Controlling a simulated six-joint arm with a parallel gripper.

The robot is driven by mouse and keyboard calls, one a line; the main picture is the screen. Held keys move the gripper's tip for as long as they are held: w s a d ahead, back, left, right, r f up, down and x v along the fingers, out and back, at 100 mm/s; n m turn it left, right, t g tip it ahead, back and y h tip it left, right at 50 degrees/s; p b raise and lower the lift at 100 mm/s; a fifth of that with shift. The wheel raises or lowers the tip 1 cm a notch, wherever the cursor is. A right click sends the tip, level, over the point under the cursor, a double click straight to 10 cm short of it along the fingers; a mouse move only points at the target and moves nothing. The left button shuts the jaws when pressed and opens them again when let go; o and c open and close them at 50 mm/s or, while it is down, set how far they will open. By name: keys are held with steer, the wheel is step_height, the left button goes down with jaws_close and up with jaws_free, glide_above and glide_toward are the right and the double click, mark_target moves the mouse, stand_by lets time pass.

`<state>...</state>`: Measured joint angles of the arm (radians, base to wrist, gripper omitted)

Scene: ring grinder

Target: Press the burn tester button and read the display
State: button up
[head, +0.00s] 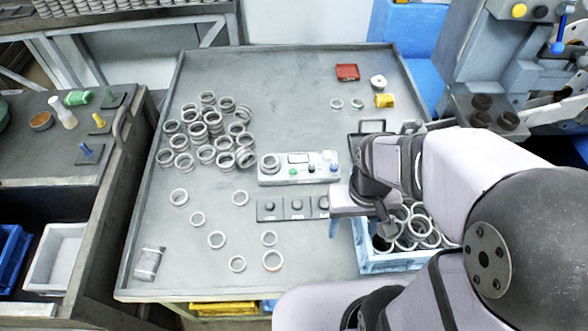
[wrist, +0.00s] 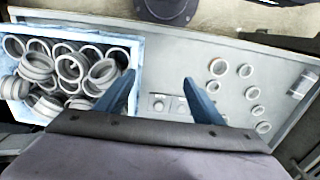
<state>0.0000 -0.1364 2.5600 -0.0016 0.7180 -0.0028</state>
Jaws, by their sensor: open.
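A pale device (head: 315,175) with a small display window (head: 299,158), a green button (head: 293,171) and a blue knob stands mid-table; it looks like the burn tester. A ring (head: 269,163) sits on its left end. I cannot read anything on the display. In front of it lies a grey panel (head: 283,212) with dark round knobs, partly hidden at its right end by my gripper. My gripper (head: 334,229) is right of the panel, pointing down. In the wrist view its two blue fingers (wrist: 158,80) are apart and empty, with part of the panel (wrist: 168,104) between them.
A blue crate (head: 378,262) of rings stands under my arm; it fills the left of the wrist view (wrist: 137,62). A pile of rings (head: 212,130) lies at left, with several loose rings in front. A red box (head: 347,72) and yellow item (head: 384,100) lie at the back right.

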jaws_close()
stand_by(1.8)
